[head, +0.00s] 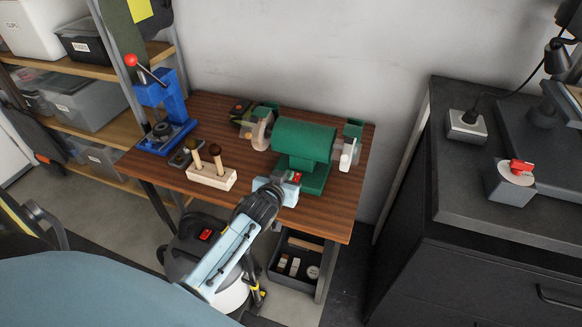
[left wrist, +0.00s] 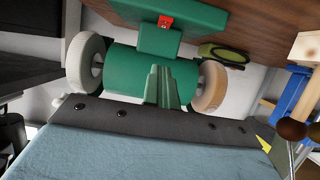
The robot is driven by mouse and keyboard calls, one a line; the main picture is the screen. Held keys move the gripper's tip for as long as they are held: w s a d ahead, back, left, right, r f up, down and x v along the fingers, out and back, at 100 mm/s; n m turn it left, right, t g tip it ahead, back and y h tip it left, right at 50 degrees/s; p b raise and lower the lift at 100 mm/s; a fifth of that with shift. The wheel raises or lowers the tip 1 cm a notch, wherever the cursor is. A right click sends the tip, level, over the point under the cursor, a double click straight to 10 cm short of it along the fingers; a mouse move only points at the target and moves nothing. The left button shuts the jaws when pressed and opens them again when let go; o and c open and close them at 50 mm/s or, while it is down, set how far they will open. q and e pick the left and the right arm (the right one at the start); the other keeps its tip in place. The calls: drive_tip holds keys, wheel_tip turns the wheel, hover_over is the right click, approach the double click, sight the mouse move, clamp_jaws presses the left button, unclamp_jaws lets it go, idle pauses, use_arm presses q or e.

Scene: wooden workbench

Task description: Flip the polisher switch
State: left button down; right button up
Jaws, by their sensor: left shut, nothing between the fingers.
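The green polisher (head: 303,142) stands on the wooden workbench, with a tan wheel on its left and a pale wheel on its right. Its small red switch (head: 297,177) is on the front of the base, partly hidden by my gripper. Which way the switch is set cannot be told. My left gripper (head: 284,184) is shut and empty, right at the front of the polisher base, close to the switch; contact cannot be told. In the left wrist view, the polisher (left wrist: 123,62) appears upside down, with the red switch (left wrist: 166,21) at top centre.
A blue press (head: 160,110) with a red-knobbed lever stands at the bench's left. A wooden block (head: 211,177) with upright handled tools stands left of my gripper. A black cabinet (head: 480,230) is at the right. The bench's front right (head: 325,215) is clear.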

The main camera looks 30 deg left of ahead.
use_arm(q)
drive_tip(key=f+v, duration=0.1)
drive_tip(key=v, duration=0.5)
drive_tip(key=shift+s+p, duration=0.45)
use_arm(e)
drive_tip(key=shift+s+r, duration=0.15)
drive_tip(key=shift+r, duration=0.35)
use_arm(q)
drive_tip(key=shift+f, duration=0.15)
